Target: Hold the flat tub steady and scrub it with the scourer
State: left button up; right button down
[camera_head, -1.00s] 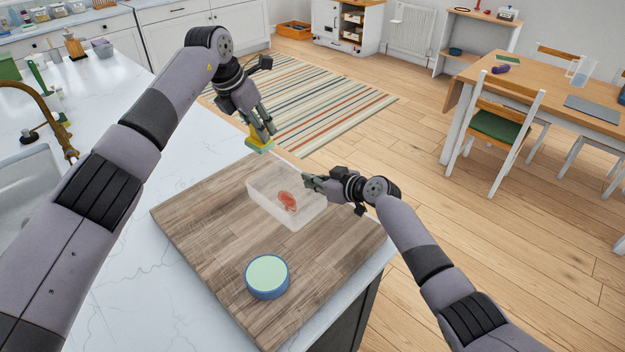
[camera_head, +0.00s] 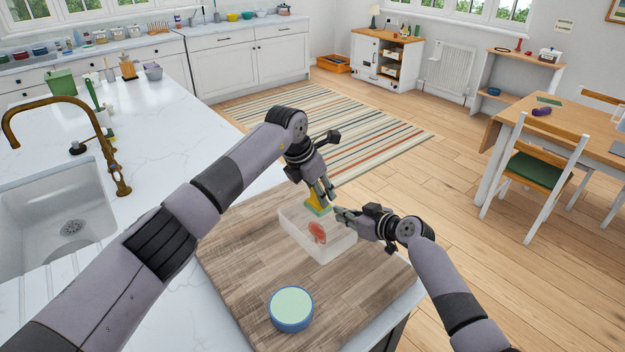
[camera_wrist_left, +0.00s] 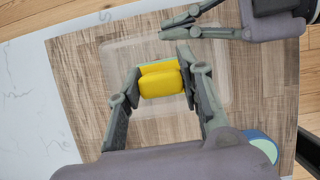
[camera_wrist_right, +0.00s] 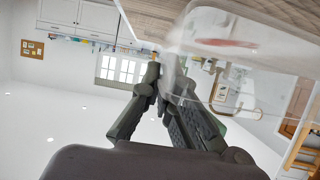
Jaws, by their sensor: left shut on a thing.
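The flat tub (camera_head: 290,236) is clear, shallow and rectangular, with a red stain (camera_head: 318,232) inside. It sits on a wooden board and also shows in the left wrist view (camera_wrist_left: 218,85). My left gripper (camera_head: 320,196) is shut on the yellow-and-green scourer (camera_head: 317,205), over the tub's far end. The scourer (camera_wrist_left: 160,80) shows between the fingers in the left wrist view; whether it touches the tub is unclear. My right gripper (camera_head: 342,214) is at the tub's right rim. In the right wrist view its fingertips (camera_wrist_right: 158,78) are close together beside the tub wall (camera_wrist_right: 190,85); the grip is unclear.
A round blue container with a pale green top (camera_head: 291,308) stands on the front of the wooden board (camera_head: 235,262). The white counter (camera_head: 150,150) holds a sink (camera_head: 70,215) and brass tap (camera_head: 115,170) at left. The board between tub and container is clear.

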pick_arm(q)
jog(key=shift+f, duration=4.05)
jog(key=shift+f, duration=0.4)
